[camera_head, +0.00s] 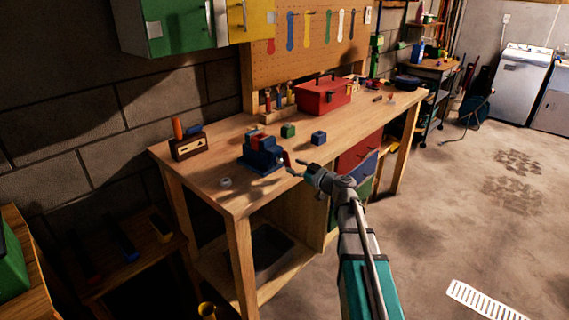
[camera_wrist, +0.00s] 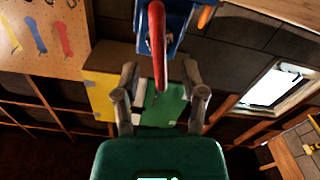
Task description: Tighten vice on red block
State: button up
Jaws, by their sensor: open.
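The blue vice (camera_head: 262,158) stands at the front edge of the workbench. A red block (camera_head: 256,137) sits at the top of the vice, partly hidden by it; I cannot tell how tightly it is held. The vice's red handle (camera_head: 285,157) sticks out toward my gripper (camera_head: 297,170). In the wrist view, the red handle (camera_wrist: 157,45) reaches down from the blue vice (camera_wrist: 178,22) into the space between the fingers of my open gripper (camera_wrist: 159,74). There is a visible gap on both sides of the handle.
A green block (camera_head: 288,131) and a blue block (camera_head: 318,138) lie behind the vice on the workbench (camera_head: 222,200). A red toolbox (camera_head: 323,97) stands farther back. A wooden tool holder (camera_head: 188,146) is at the left. The floor at the right is mostly clear.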

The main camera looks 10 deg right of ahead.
aim_at(290, 164)
jog(key=shift+x, duration=2.05)
jog(key=shift+c, duration=0.2)
